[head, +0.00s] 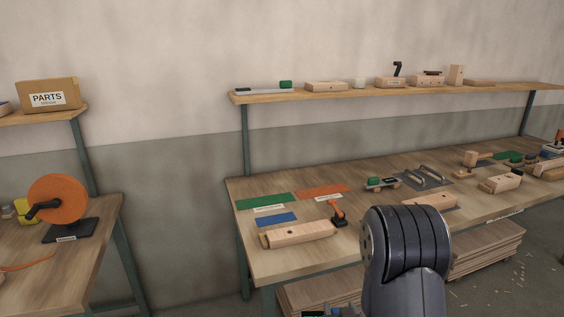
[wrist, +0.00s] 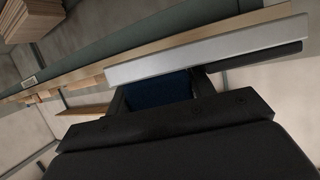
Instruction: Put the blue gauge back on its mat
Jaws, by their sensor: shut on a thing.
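My gripper (wrist: 161,90) is shut on the blue gauge in the wrist view. The gauge's dark blue block (wrist: 158,88) is between the two dark fingers, and its long light grey bar (wrist: 210,53) lies crosswise beyond them. In the head view my arm covers the lower right centre, and I cannot make out the held gauge clearly there. The blue mat (head: 276,219) lies bare on the front left of the workbench (head: 243,192), below the green mat (head: 266,200) in the picture.
A wooden block (head: 298,235) lies just in front of the blue mat. An orange mat (head: 323,191) and an orange-and-black tool (head: 338,214) are to its right. Several wooden parts and tools fill the bench's right side.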

